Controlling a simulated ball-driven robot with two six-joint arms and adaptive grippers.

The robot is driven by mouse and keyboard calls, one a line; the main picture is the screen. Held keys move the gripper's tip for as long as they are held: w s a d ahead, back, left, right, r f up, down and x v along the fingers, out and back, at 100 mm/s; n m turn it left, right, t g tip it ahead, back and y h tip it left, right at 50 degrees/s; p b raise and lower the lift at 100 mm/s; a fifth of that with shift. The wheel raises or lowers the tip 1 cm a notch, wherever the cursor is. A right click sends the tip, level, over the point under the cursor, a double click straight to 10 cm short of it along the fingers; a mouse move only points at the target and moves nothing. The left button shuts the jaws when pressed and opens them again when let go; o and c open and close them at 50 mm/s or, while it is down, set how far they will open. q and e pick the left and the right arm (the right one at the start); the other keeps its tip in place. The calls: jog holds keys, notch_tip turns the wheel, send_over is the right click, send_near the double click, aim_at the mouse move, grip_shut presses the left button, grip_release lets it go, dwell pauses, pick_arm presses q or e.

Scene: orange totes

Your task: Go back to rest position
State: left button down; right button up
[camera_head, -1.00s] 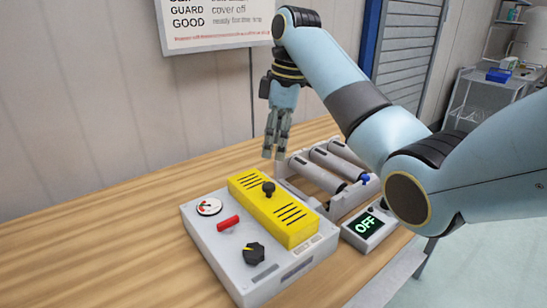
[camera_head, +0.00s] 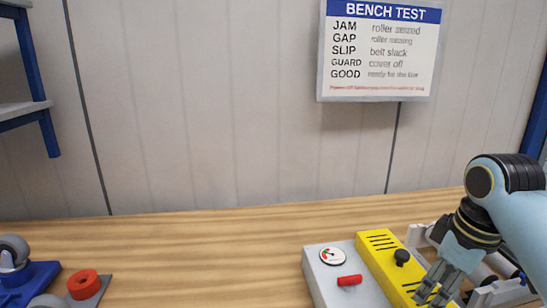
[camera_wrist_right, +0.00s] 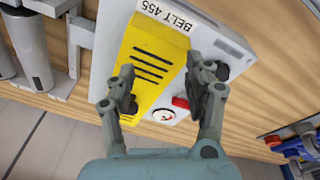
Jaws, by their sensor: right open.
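My right gripper (camera_head: 438,286) comes in from the right in the head view, in front of the yellow cover's right end. In the wrist view the right gripper (camera_wrist_right: 165,95) is open, with its two fingers apart and nothing between them but the view of the yellow cover (camera_wrist_right: 150,62) below. The yellow cover (camera_head: 392,262) lies on a grey control box (camera_head: 322,279) with a dial, a red handle and a black knob. My left gripper is not in view.
A wooden bench (camera_head: 200,255) runs along a panelled wall with a BENCH TEST sign (camera_head: 378,50). Grey rollers (camera_wrist_right: 33,68) show beside the box. A blue fixture (camera_head: 28,285) and a red ring (camera_head: 83,284) are at the left. The bench between is clear.

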jog(key=s+a+m+t+h, duration=0.15)
jog(key=s+m, duration=0.45)
jog(key=s, duration=1.7)
notch_tip(320, 180, down, 35)
jog(key=s+d+g+b, duration=0.1)
jog(key=d+b, duration=0.2)
jog(key=b, duration=0.5)
jog(key=s+f+g+b, duration=0.1)
jog(key=s+f+b, duration=0.2)
jog(key=s+f, duration=0.6)
jog(key=s+f+b, duration=0.4)
jog(key=s+f, duration=0.6)
jog(key=f, duration=0.4)
jog(key=shift+d+f+m+g, duration=0.35)
jog(key=shift+d+m, duration=0.05)
jog(key=shift+d, duration=0.05)
jog(key=shift+b, duration=0.3)
